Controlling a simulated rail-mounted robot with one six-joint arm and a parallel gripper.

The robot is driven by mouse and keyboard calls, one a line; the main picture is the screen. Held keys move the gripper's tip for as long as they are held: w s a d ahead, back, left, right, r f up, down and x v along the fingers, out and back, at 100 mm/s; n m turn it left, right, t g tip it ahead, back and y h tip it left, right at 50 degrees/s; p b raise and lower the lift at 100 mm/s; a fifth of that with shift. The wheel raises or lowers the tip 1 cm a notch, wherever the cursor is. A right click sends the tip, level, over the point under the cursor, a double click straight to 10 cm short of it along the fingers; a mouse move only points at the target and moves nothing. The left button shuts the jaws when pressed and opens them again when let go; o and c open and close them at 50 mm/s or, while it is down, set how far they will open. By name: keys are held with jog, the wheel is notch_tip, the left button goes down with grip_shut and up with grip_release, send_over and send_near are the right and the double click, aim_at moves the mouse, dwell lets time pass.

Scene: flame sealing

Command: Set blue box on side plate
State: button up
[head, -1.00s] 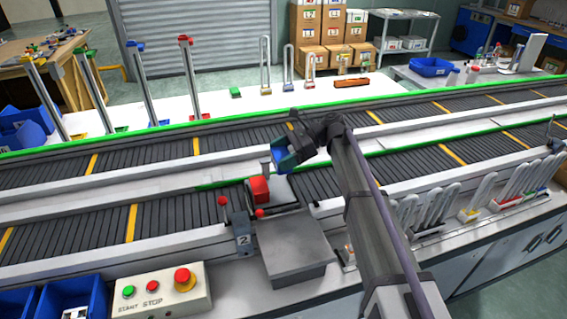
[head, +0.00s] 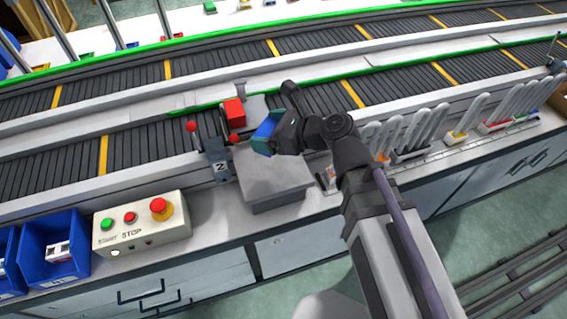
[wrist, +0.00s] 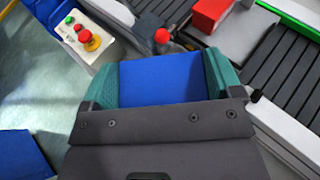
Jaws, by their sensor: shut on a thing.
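The blue box (head: 267,130) is held by my gripper (head: 265,134), above the back edge of the side plate. In the wrist view the blue box (wrist: 160,79) fills the space between the two teal fingers of my gripper (wrist: 160,82). The side plate (head: 270,182) is a flat grey square plate at the front edge of the conveyor. In the head view its top is bare, with the arm partly over its back right corner. I cannot tell the exact height of the box over it.
A red block (head: 234,112) sits on a grey plate at the conveyor. Two red-knobbed posts and a "2" marker (head: 220,167) stand left of the side plate. A button panel (head: 140,222) and blue bins (head: 52,250) are at left. White upright loops (head: 410,135) stand at right.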

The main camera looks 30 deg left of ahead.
aim_at(270, 168)
jog(key=shift+a, duration=0.15)
jog(key=shift+f+b, duration=0.4)
notch_tip(270, 168, down, 10)
jog(key=b, duration=0.9)
jog(key=shift+r+b, duration=0.1)
jog(key=shift+b, duration=0.25)
jog(key=shift+r, duration=0.35)
jog(key=shift+f, duration=0.3)
jog(key=o, duration=0.8)
jog(key=shift+r, duration=0.1)
jog(key=shift+r, duration=0.15)
